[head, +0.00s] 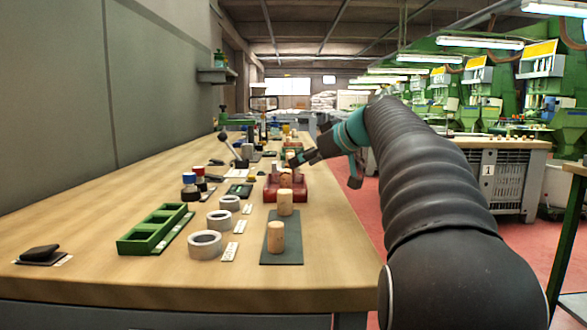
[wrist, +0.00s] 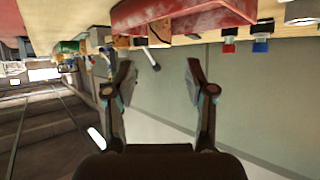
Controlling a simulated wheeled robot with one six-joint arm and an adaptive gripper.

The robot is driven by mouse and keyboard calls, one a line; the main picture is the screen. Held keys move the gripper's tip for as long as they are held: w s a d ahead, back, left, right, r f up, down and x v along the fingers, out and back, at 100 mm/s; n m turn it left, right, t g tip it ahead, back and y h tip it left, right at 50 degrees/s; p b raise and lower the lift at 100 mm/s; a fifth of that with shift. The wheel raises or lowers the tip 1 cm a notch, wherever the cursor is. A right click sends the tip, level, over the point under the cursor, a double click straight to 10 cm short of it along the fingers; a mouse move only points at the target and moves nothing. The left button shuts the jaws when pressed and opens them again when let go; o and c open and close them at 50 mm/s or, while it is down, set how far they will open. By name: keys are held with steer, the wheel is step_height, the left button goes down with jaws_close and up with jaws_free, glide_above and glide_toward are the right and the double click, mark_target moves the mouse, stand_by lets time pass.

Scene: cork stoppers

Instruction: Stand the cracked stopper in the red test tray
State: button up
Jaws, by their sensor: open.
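The red test tray (head: 300,194) lies on the bench, and a cork stopper (head: 286,178) stands upright in it. In the wrist view, which is upside down, the red tray (wrist: 190,18) fills the top. A stopper with a dark crack-like line (wrist: 160,28) shows at the tray, apart from the fingers. My gripper (head: 294,162) is above the tray's far side in the head view. In the wrist view my gripper (wrist: 160,78) is open, with nothing between its fingers. The nearer stoppers show no clear crack.
Tape rolls (head: 205,246), a green tray (head: 130,243) and red- and blue-capped bottles (head: 190,187) stand to the left. The bench front is clear.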

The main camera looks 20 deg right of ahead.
steer(key=shift+v, duration=1.95)
